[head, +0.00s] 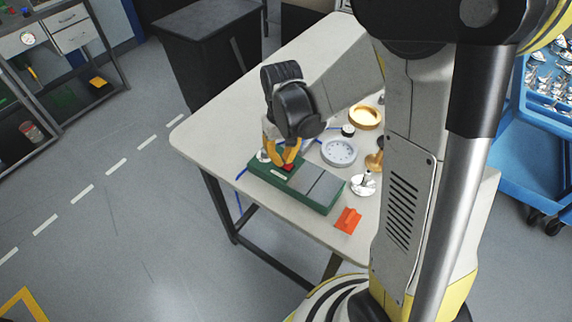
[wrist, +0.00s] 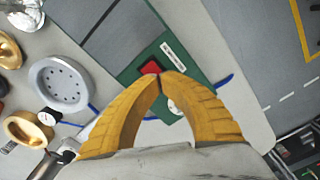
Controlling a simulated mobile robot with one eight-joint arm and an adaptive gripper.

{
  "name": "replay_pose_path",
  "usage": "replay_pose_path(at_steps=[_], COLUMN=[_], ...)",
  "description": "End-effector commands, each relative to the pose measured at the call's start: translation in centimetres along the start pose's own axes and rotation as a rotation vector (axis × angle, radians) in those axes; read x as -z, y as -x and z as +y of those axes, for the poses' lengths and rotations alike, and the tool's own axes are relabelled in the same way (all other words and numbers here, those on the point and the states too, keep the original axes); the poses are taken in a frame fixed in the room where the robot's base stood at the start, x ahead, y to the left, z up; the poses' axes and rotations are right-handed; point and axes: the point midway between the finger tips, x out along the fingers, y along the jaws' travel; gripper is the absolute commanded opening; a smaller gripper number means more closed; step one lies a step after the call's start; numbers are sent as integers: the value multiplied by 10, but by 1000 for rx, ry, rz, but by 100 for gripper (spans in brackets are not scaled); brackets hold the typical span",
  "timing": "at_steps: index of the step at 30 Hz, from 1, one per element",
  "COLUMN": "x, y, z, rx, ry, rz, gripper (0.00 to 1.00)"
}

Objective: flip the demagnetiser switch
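The demagnetiser is a green box (head: 263,182) with grey plates (head: 322,188), lying near the front left edge of the table. Its green body also shows in the wrist view (wrist: 196,88). Its red switch (wrist: 150,68) sits beside a small white label and shows partly in the head view (head: 288,167). My gripper (head: 287,158) is over the switch end of the box. In the wrist view, its yellow fingertips (wrist: 160,77) meet with nothing visible between them, right beside the switch. I cannot tell whether they touch it. The fingers partly hide a white round part on the box.
A grey flange with holes (head: 338,152), a brass ring (head: 365,117) and a small dial gauge (head: 348,130) stand behind the box. A silver part (head: 363,185) and an orange piece (head: 347,220) lie to its right. A blue cable (wrist: 224,81) runs by the box.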

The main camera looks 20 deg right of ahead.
Motion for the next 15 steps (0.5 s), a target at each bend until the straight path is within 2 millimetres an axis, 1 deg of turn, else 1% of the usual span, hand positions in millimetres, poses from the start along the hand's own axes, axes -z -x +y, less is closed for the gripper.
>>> replay_pose_path(at_steps=[10, 15], x=[0, 0], y=[-6, -2], z=[0, 0], rx=[0, 0], ry=[0, 0], rz=[-1, -1], gripper=[0, 0])
